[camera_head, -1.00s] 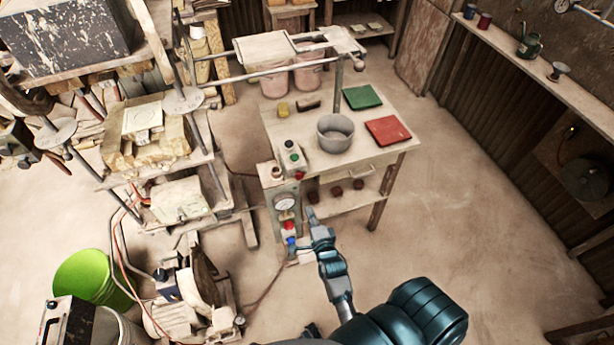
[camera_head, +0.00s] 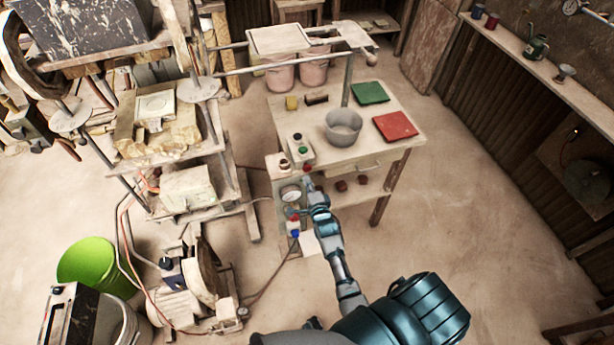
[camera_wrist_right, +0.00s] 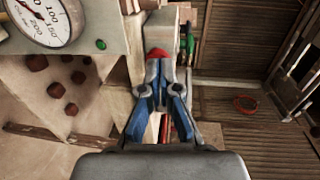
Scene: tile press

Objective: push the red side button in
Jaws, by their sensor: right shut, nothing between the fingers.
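The red side button (camera_head: 307,168) sits on the press's control column below the table top, beside the small button box. It also shows in the wrist view as a red dome (camera_wrist_right: 158,53) on a pale grey housing. My right gripper (camera_head: 310,186) is shut and empty, with its tips just below the button in the head view. In the wrist view the blue and grey fingers (camera_wrist_right: 162,78) are together right in front of the red dome and partly hide it. I cannot tell whether they touch it. My left gripper is not in view.
A pressure gauge (camera_head: 291,194) is on the column close to my gripper, with a red and blue fitting (camera_head: 294,226) below. The table holds a grey pot (camera_head: 343,127), a green tile (camera_head: 370,92) and a red tile (camera_head: 395,126). The floor to the right is clear.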

